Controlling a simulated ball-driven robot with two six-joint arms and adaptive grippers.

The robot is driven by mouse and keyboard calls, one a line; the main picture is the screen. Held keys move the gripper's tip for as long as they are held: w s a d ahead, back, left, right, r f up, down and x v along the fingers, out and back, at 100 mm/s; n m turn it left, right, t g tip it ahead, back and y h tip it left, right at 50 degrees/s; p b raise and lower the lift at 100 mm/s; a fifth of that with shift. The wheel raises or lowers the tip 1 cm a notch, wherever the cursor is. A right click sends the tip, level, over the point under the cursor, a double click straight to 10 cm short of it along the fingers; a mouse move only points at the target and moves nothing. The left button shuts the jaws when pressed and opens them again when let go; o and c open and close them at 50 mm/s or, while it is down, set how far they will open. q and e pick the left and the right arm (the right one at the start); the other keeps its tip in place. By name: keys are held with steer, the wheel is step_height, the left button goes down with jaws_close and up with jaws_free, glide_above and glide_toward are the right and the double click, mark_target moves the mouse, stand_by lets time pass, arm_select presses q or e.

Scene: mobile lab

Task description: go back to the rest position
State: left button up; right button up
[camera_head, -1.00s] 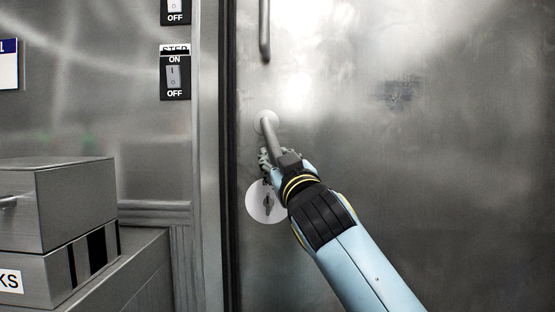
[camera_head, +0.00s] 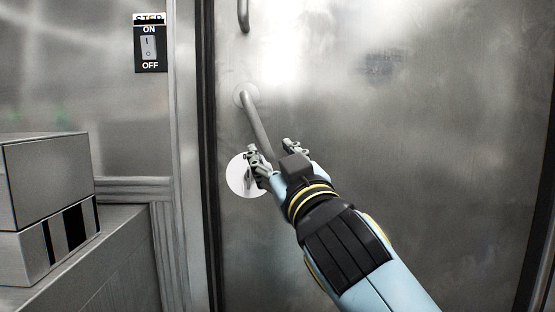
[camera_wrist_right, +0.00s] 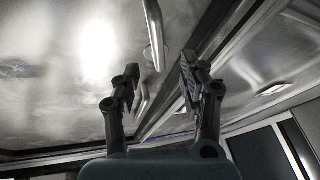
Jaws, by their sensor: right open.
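My right gripper (camera_head: 272,153) is open in front of the metal door, with its two fingers spread apart. It also shows open in the right wrist view (camera_wrist_right: 160,85), with nothing between the fingers. The lever handle (camera_head: 258,127) of the door sticks out from a round plate just above and left of the gripper. In the head view the handle's lower end lies close to the fingers; whether they touch cannot be told. My left gripper is in neither view.
The large metal door (camera_head: 420,150) looks shut. A round lock plate (camera_head: 237,177) sits below the handle, partly behind a finger. A vertical bar handle (camera_head: 243,14) is above. A STEP switch (camera_head: 149,45) is on the left wall. Grey boxes (camera_head: 45,185) stand on a ledge at left.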

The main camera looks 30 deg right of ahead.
steer(key=shift+v, duration=0.8)
